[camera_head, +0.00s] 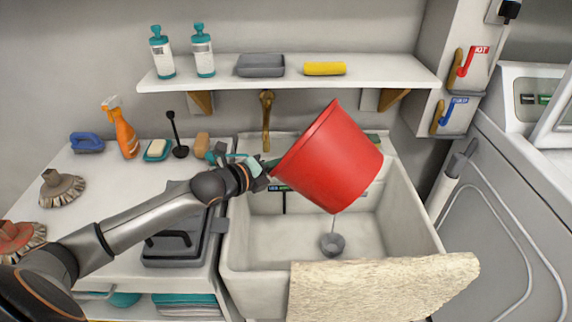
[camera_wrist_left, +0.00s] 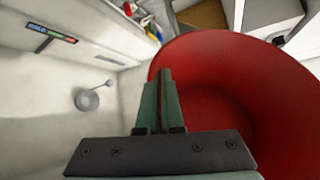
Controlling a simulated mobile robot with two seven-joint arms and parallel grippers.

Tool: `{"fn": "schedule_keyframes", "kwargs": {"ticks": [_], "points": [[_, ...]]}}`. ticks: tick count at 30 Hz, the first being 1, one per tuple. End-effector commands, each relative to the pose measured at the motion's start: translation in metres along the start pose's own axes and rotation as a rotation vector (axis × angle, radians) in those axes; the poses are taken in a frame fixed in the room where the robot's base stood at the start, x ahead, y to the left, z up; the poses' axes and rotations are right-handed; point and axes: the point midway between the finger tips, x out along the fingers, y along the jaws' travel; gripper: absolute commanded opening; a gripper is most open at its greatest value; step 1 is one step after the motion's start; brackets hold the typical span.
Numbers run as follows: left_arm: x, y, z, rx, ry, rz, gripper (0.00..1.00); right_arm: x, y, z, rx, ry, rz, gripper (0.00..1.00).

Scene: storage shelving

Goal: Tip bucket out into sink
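The red bucket (camera_head: 335,160) hangs tilted in the air over the white sink (camera_head: 405,210), its rim toward the upper left. In the left wrist view its red inside (camera_wrist_left: 240,85) shows, and I see no contents in the visible part. My left gripper (camera_head: 270,170) is at the bucket's rim. In the left wrist view its two fingers (camera_wrist_left: 161,100) are close together at the bucket's edge, shut on it. The sink's drain (camera_head: 332,243) shows below the bucket. My right gripper is in neither view.
A cream towel (camera_head: 385,290) hangs over the sink's front edge. A brass tap (camera_head: 266,110) is on the wall behind. A shelf (camera_head: 380,75) with bottles is above. The left counter (camera_head: 110,190) holds brushes, a spray bottle (camera_head: 122,130) and soap. A washing machine (camera_head: 500,200) stands at right.

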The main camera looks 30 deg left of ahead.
Motion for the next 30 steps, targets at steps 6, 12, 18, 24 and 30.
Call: {"fn": "schedule_keyframes", "kwargs": {"ticks": [6, 12, 18, 24, 30], "points": [[-0.010, -0.019, 0.017, 0.122, -0.021, 0.045, 0.00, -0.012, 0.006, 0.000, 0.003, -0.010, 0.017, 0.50], [-0.017, -0.031, 0.031, 0.233, -0.039, 0.090, 0.00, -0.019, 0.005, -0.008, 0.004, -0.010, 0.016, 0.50], [-0.025, -0.043, 0.045, 0.344, -0.058, 0.134, 0.00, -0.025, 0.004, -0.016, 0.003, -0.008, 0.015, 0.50], [-0.032, -0.055, 0.058, 0.454, -0.075, 0.180, 0.00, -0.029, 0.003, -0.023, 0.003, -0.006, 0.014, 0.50], [-0.038, -0.070, 0.068, 0.535, -0.087, 0.213, 0.00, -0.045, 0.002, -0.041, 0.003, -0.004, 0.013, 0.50]]}}
